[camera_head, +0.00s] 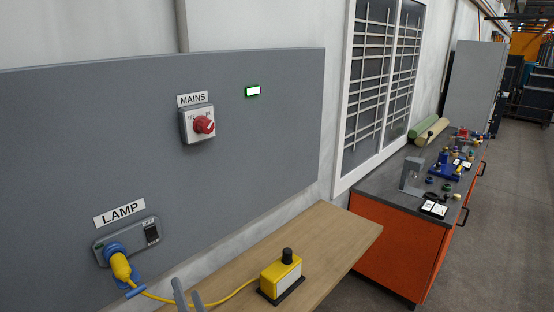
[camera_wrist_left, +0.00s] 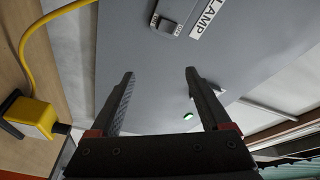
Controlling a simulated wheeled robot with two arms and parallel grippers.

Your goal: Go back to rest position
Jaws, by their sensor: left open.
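My left gripper (camera_head: 188,296) shows at the bottom edge of the head view as two grey fingertips. In the left wrist view its two dark fingers (camera_wrist_left: 160,72) stand wide apart with nothing between them, in front of the grey panel (camera_wrist_left: 125,45). My right gripper is in neither view.
The panel (camera_head: 250,150) carries a red MAINS knob (camera_head: 204,125), a lit green-edged indicator (camera_head: 252,91) and a LAMP socket (camera_head: 152,234) with a yellow plug (camera_head: 120,266). The plug's cable runs to a yellow box (camera_head: 281,277) on the wooden shelf (camera_head: 335,233). An orange workbench (camera_head: 395,245) stands right.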

